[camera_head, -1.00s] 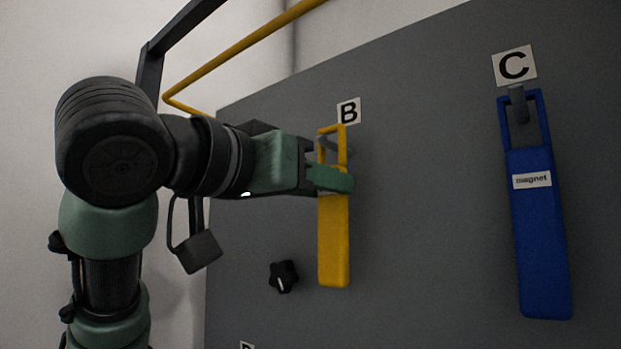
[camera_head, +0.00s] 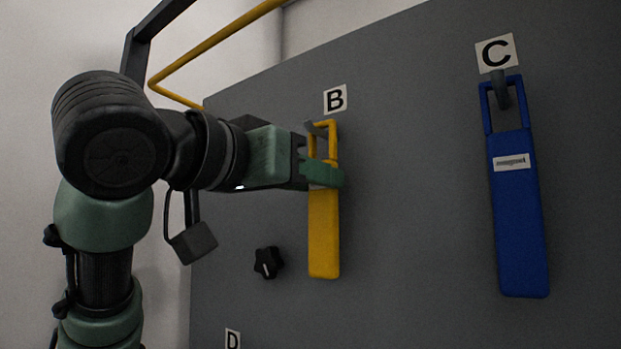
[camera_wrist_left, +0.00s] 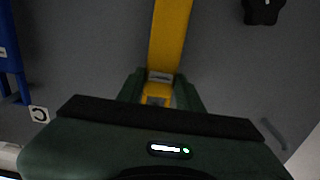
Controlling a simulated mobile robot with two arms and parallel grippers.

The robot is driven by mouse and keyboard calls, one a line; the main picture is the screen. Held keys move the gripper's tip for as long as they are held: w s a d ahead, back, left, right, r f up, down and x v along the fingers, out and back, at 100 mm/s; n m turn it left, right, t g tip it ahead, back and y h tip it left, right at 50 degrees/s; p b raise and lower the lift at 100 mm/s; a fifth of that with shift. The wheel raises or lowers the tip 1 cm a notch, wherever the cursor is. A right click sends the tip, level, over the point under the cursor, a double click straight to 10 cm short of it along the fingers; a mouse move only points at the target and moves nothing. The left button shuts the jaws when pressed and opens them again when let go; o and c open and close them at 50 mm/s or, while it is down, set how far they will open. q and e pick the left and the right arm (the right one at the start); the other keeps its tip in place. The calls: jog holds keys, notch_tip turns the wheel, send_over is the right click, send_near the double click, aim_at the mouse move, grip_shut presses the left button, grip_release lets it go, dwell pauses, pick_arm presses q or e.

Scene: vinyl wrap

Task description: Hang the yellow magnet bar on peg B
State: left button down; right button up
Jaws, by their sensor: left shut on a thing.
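The yellow magnet bar (camera_head: 324,235) hangs roughly upright in my left gripper (camera_head: 325,174), which is shut on it just below its open loop. It also shows in the left wrist view (camera_wrist_left: 171,38), where my gripper (camera_wrist_left: 160,90) covers part of it and its loop end is largely hidden. A grey peg (camera_wrist_left: 275,132) stands apart from the bar in the left wrist view. My right gripper is not in view.
A blue magnet bar (camera_head: 518,215) hangs on peg C (camera_head: 501,90) to the right. A black knob (camera_head: 267,262) sits on the grey panel (camera_head: 420,200), below left of the yellow bar. A yellow rail (camera_head: 215,45) runs at upper left. The panel between the bars is clear.

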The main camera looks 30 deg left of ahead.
pick_arm(q)
jog(key=c, duration=0.9)
grip_release()
jog(key=shift+o, duration=0.2)
jog(key=s+b, duration=0.3)
jog(key=s, duration=0.5)
jog(key=shift+a, duration=0.3)
jog(key=shift+w, duration=0.1)
